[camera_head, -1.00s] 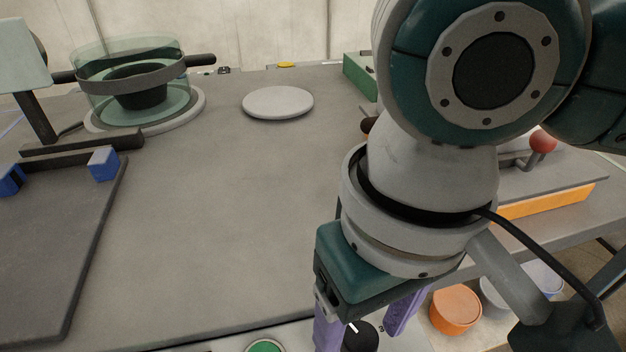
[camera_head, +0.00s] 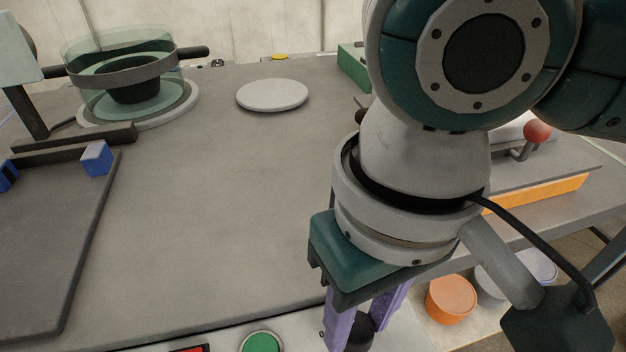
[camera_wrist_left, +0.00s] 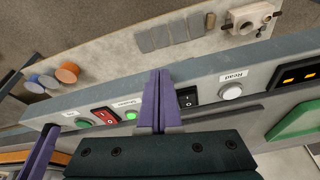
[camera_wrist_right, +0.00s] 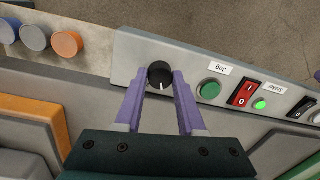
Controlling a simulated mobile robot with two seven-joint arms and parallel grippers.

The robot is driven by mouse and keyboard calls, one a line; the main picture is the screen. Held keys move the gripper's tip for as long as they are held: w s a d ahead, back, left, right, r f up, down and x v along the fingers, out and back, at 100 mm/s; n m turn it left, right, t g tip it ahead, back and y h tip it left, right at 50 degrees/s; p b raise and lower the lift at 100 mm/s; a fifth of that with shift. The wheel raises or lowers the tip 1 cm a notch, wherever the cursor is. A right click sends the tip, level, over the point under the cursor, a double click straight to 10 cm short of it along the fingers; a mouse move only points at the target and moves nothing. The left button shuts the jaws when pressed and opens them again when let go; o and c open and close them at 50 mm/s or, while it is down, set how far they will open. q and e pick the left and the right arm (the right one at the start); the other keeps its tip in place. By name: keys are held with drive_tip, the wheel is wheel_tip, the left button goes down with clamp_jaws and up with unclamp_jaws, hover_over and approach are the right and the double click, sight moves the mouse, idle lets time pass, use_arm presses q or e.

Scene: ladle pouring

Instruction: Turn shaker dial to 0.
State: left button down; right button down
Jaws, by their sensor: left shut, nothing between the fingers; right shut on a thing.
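The black shaker dial (camera_wrist_right: 160,75) sits on the light grey panel, with a white pointer mark facing the bottom of the right wrist view. It is partly hidden in the head view (camera_head: 363,333). My right gripper (camera_wrist_right: 160,84) is shut on the dial, one purple finger on each side; it also shows in the head view (camera_head: 360,325). A small mark like a 0 shows left of its fingers in the head view; the rest of the scale is hidden or unclear. My left gripper (camera_wrist_left: 160,75) is shut and empty above the panel, out of the head view.
Beside the dial are a green button (camera_wrist_right: 208,90) labelled Jog, a red switch (camera_wrist_right: 242,92) and a lit green light (camera_wrist_right: 260,104). A glass vessel (camera_head: 125,85) and a white disc (camera_head: 272,95) stand at the back. Orange (camera_head: 451,299) and grey round pieces lie right.

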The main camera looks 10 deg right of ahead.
drive_tip(key=shift+r+p, duration=0.2)
drive_tip(key=shift+p, duration=0.3)
drive_tip(key=n+p, duration=0.3)
drive_tip(key=p, duration=0.2)
drive_tip(key=shift+r, duration=0.1)
drive_tip(key=n+p, duration=0.2)
drive_tip(key=n, duration=0.1)
drive_tip(key=shift+n+p, duration=0.3)
drive_tip(key=shift+f+n+p, duration=0.25)
drive_tip(key=shift+n+p, duration=0.3)
drive_tip(key=shift+n, duration=0.55)
drive_tip(key=c, duration=0.5)
unclamp_jaws()
